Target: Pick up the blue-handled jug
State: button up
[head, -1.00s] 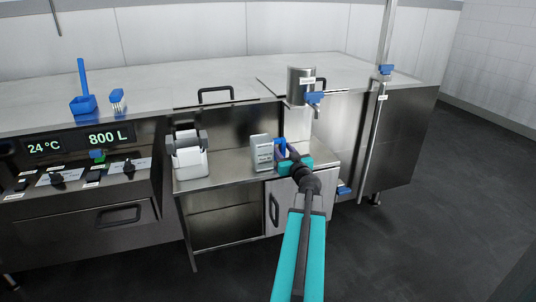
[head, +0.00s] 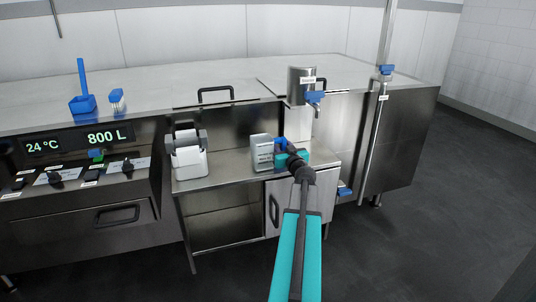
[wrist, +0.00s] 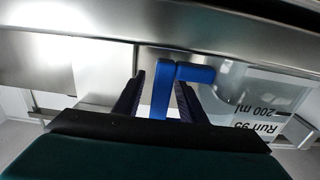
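The blue-handled jug (head: 262,153) is a small clear-grey measuring jug standing upright on the steel shelf. Its blue handle (head: 280,145) is on its right side. In the wrist view the jug (wrist: 262,100) shows at the right with printed markings, including "200 ml". My gripper (head: 284,152) is at the handle, partly hiding it in the head view. In the wrist view my gripper's dark fingers (wrist: 160,98) stand apart, one on each side of the blue handle (wrist: 162,90). A gap shows between the left finger and the handle, so the gripper looks open.
A white container (head: 190,160) with a grey top stands left on the same steel shelf (head: 228,172). A steel cylinder with a blue valve (head: 314,97) is above and right of the jug. A vertical pipe (head: 376,130) stands farther right.

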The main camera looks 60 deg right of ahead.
grip_shut()
jog(key=shift+r, duration=0.15)
dwell(0.4)
jog(key=s+a+r+p, duration=0.4)
jog(key=s+a+p, duration=0.3)
jog(key=s, duration=0.1)
jog(key=shift+a+r, duration=0.2)
jog(key=shift+r, duration=0.1)
dwell(0.6)
jog(key=p, duration=0.4)
jog(key=shift+s+a, duration=0.1)
jog(key=shift+a, duration=0.1)
jog(key=p+v, duration=0.1)
jog(key=p, duration=0.3)
jog(key=p+v, duration=0.1)
jog(key=p, duration=0.3)
jog(key=shift+r, duration=0.2)
